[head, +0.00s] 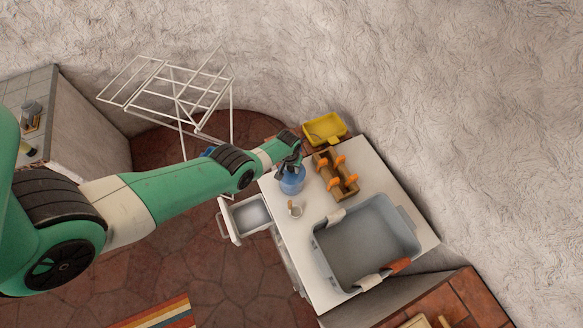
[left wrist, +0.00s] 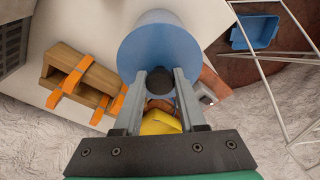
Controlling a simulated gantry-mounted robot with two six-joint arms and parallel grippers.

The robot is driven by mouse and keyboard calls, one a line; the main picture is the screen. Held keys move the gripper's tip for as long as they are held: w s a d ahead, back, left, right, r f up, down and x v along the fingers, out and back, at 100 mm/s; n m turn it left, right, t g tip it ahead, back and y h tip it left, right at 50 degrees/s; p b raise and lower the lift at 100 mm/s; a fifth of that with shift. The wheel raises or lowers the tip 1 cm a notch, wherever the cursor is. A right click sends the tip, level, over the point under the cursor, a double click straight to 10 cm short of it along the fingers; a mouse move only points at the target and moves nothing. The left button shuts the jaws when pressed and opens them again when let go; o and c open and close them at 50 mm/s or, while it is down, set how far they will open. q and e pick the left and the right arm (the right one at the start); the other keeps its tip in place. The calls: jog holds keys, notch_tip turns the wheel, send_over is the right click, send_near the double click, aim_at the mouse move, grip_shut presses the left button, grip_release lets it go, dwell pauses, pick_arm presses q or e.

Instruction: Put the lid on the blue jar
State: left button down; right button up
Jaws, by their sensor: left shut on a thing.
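The blue jar (head: 291,185) stands on the white counter near its left edge in the head view. My left gripper (head: 291,161) is directly above it. In the left wrist view the gripper (left wrist: 162,88) is shut on a dark round knob (left wrist: 160,82) in front of a round blue face, which appears to be the lid (left wrist: 140,62). I cannot tell whether the lid touches the jar's rim. My right gripper is in neither view.
A wooden rack with orange clips (head: 346,186) stands close right of the jar. A small cup (head: 295,211), a grey basin (head: 319,251) and a yellow tray (head: 333,123) are nearby. An open white drawer (head: 229,222) juts out at the left. A white drying rack (head: 175,85) stands behind.

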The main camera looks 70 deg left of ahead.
pick_arm(q)
grip_release()
dwell(0.6)
dwell(0.3)
